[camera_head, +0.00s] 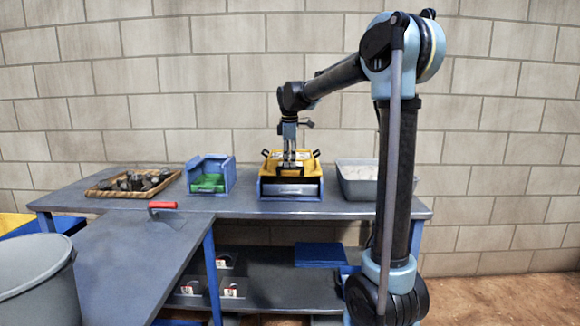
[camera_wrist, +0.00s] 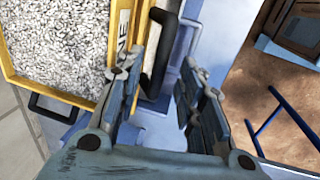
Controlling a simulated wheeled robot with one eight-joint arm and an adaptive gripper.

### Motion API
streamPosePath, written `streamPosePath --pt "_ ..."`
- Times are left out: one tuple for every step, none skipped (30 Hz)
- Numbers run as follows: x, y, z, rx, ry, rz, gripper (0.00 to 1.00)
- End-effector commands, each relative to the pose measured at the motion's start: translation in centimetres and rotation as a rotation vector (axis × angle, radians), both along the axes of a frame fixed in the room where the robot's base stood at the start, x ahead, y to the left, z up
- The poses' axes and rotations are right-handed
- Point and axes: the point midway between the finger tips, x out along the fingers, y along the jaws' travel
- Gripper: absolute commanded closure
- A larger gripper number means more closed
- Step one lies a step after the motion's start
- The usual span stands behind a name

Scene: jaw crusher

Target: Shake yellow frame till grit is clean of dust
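The yellow frame (camera_head: 314,155) sits level on top of a blue stand (camera_head: 289,190) on the back table. In the wrist view the yellow frame (camera_wrist: 84,100) is at upper left, filled with pale grey-white grit (camera_wrist: 62,40). One black handle (camera_wrist: 158,50) is on its near side, and another black handle (camera_wrist: 48,110) is at its lower left. My gripper (camera_wrist: 163,68) is open, with the near handle at the gap between its fingertips. I cannot tell whether a finger touches it. In the head view my gripper (camera_head: 289,160) points down over the frame.
A blue bin with green inside (camera_head: 209,176) stands left of the frame, and a grey-blue tub (camera_head: 357,180) right. Further left are a wooden tray of dark rocks (camera_head: 130,181) and a red-handled tool (camera_head: 162,205). A grey bucket (camera_head: 40,280) is front left.

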Motion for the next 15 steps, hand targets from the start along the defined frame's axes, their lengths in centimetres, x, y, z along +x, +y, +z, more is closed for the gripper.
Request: streamPosePath --pt "0.2 0.0 -0.7 0.000 0.000 0.000 0.65" --pt "0.2 0.0 -1.0 0.000 0.000 0.000 0.65" --pt "0.3 0.0 -1.4 0.000 0.000 0.000 0.65" --pt "0.4 0.0 -1.6 0.000 0.000 0.000 0.65" --pt "0.4 0.0 -1.9 0.000 0.000 0.000 0.65" --pt "0.4 0.0 -2.1 0.000 0.000 0.000 0.65" --pt "0.4 0.0 -2.3 0.000 0.000 0.000 0.65" --pt "0.5 0.0 -2.4 0.000 0.000 0.000 0.65" --pt "0.5 0.0 -2.5 0.000 0.000 0.000 0.65" --pt "0.5 0.0 -2.6 0.000 0.000 0.001 0.65" --pt "0.5 0.0 -2.6 0.000 0.000 0.001 0.65" --pt "0.5 0.0 -2.6 0.000 0.000 0.001 0.65" --pt "0.5 0.0 -2.7 0.000 0.000 0.001 0.65" --pt "0.5 0.0 -2.7 0.000 0.000 0.001 0.65" --pt "0.5 0.0 -2.6 0.000 0.000 0.001 0.65"
